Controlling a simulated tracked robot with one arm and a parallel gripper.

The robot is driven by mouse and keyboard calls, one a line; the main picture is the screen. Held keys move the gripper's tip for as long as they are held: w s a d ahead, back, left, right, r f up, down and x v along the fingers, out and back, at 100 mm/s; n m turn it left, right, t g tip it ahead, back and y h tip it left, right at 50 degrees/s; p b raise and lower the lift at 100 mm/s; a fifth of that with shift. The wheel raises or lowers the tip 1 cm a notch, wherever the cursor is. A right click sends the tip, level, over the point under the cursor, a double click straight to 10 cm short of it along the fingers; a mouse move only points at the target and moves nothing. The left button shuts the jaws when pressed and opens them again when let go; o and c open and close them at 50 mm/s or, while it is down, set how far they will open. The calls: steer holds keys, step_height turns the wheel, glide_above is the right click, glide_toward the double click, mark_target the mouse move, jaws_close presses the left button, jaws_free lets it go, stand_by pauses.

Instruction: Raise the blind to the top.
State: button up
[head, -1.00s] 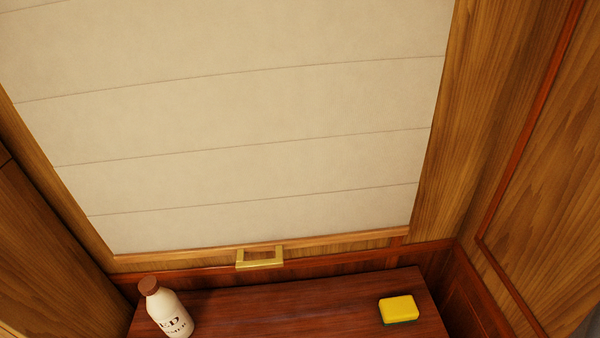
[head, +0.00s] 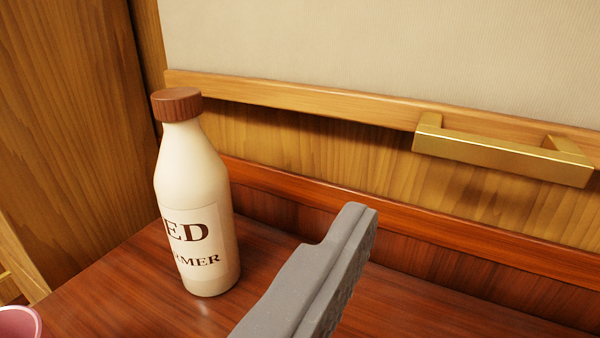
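The pale cream blind (head: 400,50) is down over the window; its lower part shows, ending in a light wooden bottom rail (head: 290,99). A brass bar handle (head: 500,155) is fixed to that rail at the right of the view. My gripper (head: 355,215) shows as a grey finger rising from the bottom edge, lower and to the left of the handle and apart from it in the picture. A second finger cannot be made out, so its opening is unclear. Nothing is seen held.
A cream bottle (head: 195,200) with a brown cap stands on the reddish wooden table (head: 420,310), close left of my gripper. A pink rounded thing (head: 20,322) shows at the lower left corner. A wood-panelled wall (head: 75,120) bounds the left side.

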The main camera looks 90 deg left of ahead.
mark_target(496, 155)
steer(key=shift+g, duration=0.3)
steer(key=x, duration=0.4)
steer(key=b+x, duration=0.1)
steer(key=x, duration=0.4)
steer(key=b+x, duration=0.1)
steer(key=x, duration=0.3)
steer(key=shift+s+a+f, duration=0.15)
steer(key=shift+a+f, duration=0.05)
steer(key=shift+a, duration=0.35)
